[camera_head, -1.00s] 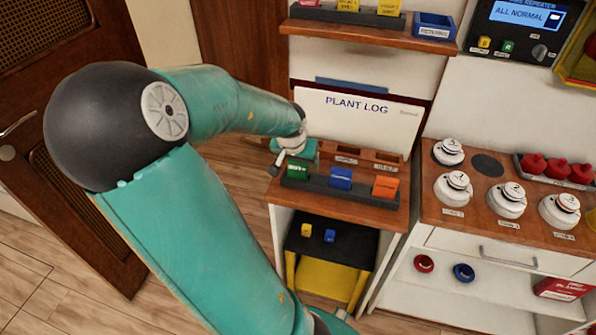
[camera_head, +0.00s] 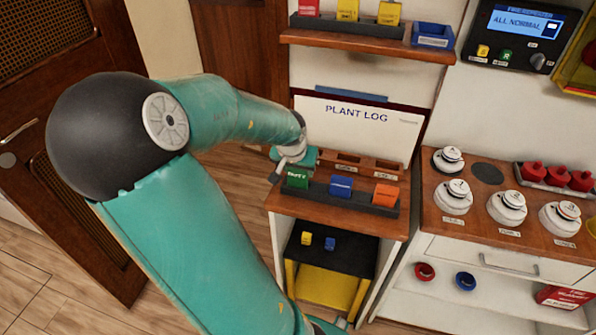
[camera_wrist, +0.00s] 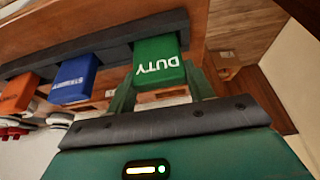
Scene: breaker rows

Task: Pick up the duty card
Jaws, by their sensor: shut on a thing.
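The green duty card (camera_head: 297,179) stands at the left end of the dark card rack (camera_head: 318,190) on the wooden desk. The wrist view shows the card (camera_wrist: 158,62) upside down with the word DUTY, between the two fingers of my gripper (camera_wrist: 160,88). My gripper (camera_head: 291,165) is shut on the card from behind. In the wrist view the card's far end still meets the rack (camera_wrist: 95,52); I cannot tell how deep it sits. The finger pads are partly hidden by the card.
A blue card (camera_head: 341,187) and an orange card (camera_head: 386,195) stand in the same rack. Behind them is the PLANT LOG board (camera_head: 357,122). A shelf with several cards (camera_head: 360,44) hangs above. Detectors (camera_head: 507,207) stand on the counter at right.

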